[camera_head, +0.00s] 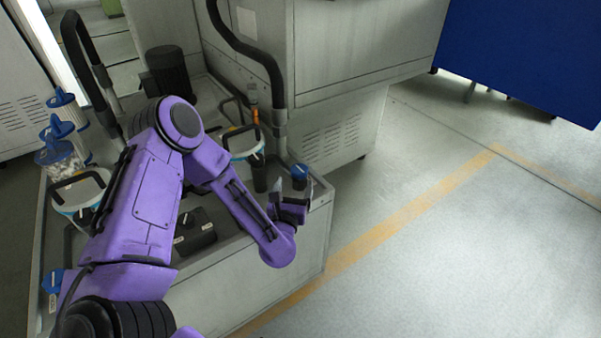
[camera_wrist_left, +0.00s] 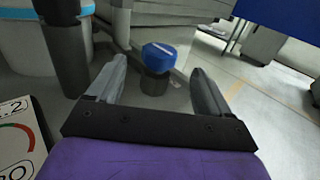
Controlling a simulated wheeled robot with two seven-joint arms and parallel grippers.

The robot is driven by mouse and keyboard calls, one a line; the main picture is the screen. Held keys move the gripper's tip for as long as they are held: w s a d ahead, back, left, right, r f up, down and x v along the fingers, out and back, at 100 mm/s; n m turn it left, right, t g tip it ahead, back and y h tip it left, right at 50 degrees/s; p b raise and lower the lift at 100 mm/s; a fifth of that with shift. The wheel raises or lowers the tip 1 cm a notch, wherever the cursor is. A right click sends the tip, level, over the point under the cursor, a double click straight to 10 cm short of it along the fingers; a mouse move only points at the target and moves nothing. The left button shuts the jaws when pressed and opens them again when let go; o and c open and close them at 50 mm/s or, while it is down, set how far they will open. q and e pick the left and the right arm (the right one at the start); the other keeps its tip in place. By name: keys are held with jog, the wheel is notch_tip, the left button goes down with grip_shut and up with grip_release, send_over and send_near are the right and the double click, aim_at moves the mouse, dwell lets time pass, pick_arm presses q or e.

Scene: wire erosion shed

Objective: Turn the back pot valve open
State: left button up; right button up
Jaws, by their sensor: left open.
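A valve with a blue knob (camera_head: 299,171) stands on the grey tank top beside the right-hand white pot (camera_head: 243,142). It also shows in the left wrist view (camera_wrist_left: 160,55), with a white mark running diagonally across its top and a dark body below. My left gripper (camera_head: 292,193) is open and empty. In the left wrist view its fingers (camera_wrist_left: 158,84) point towards the valve, and the knob shows between and beyond the fingertips, apart from them. A second blue valve (camera_head: 52,280) sits at the tank's near left corner. My right gripper is out of view.
A black post (camera_wrist_left: 63,55) stands left of the fingers. Another handled white pot (camera_head: 66,203) and several blue-topped filter cartridges (camera_head: 61,160) stand at the left. A dark labelled box (camera_head: 194,230) lies on the tank top. The floor (camera_head: 460,260) at right is clear.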

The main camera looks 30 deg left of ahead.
aim_at(300, 164)
pick_arm(q)
jog(key=x, duration=0.9)
jog(key=shift+w+p, duration=0.3)
jog(key=shift+p, duration=0.05)
jog(key=c, duration=1)
